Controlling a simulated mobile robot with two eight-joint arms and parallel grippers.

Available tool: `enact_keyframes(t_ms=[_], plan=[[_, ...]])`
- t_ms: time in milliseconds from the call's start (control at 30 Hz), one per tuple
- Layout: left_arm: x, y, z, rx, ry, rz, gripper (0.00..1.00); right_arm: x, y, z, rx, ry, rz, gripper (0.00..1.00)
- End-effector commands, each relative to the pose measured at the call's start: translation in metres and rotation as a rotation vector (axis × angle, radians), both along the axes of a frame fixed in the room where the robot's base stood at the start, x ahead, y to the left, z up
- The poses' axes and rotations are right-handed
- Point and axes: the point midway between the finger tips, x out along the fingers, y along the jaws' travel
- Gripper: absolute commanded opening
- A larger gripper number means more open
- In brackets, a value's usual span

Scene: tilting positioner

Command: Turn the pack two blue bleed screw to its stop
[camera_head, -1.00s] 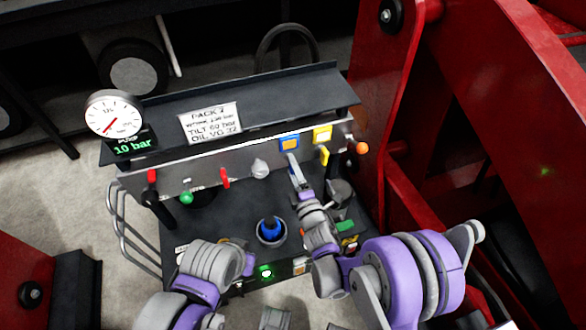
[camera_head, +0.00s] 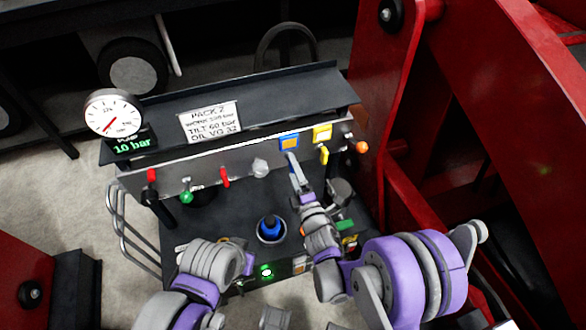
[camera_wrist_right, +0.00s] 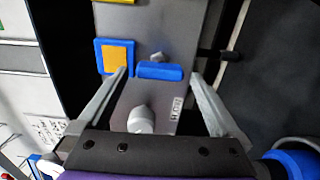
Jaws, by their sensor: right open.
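The blue bleed screw (camera_wrist_right: 160,71) shows in the right wrist view as a short blue bar handle on the metal panel, beside a blue plate with an orange-yellow centre (camera_wrist_right: 117,56). In the head view that plate (camera_head: 289,142) is on the panel front, and the screw is mostly hidden by my gripper. My right gripper (camera_wrist_right: 161,75) is open, its fingertips on either side of the blue bar with a gap at least on the right. It also shows in the head view (camera_head: 292,163). My left arm is at lower left; its fingers cannot be made out.
The PACK 2 sign (camera_head: 210,121) and a gauge (camera_head: 113,114) with a 10 bar readout sit above the panel. Red handles (camera_head: 225,178), a grey knob (camera_head: 260,167) and a yellow handle (camera_head: 323,155) flank the screw. A blue-topped fitting (camera_head: 270,227) stands below. Red steelwork (camera_head: 480,110) is close on the right.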

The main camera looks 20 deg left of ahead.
Motion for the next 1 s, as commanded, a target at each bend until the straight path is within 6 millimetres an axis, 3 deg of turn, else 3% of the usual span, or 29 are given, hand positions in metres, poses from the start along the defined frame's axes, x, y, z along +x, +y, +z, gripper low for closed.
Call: enact_keyframes(t_ms=[300,500,1000], plan=[[0.0,0.0,-0.006,0.0,0.002,0.0,0.0,-0.053,-0.036,-0.001,-0.001,-0.001,-0.001,1.0],[0.001,0.0,-0.018,0.0,0.006,0.0,0.0,-0.075,-0.051,-0.002,-0.001,0.0,0.0,1.0],[0.001,0.0,-0.019,0.0,0.007,0.0,0.0,-0.08,-0.054,0.0,-0.001,-0.001,0.0,1.0]])
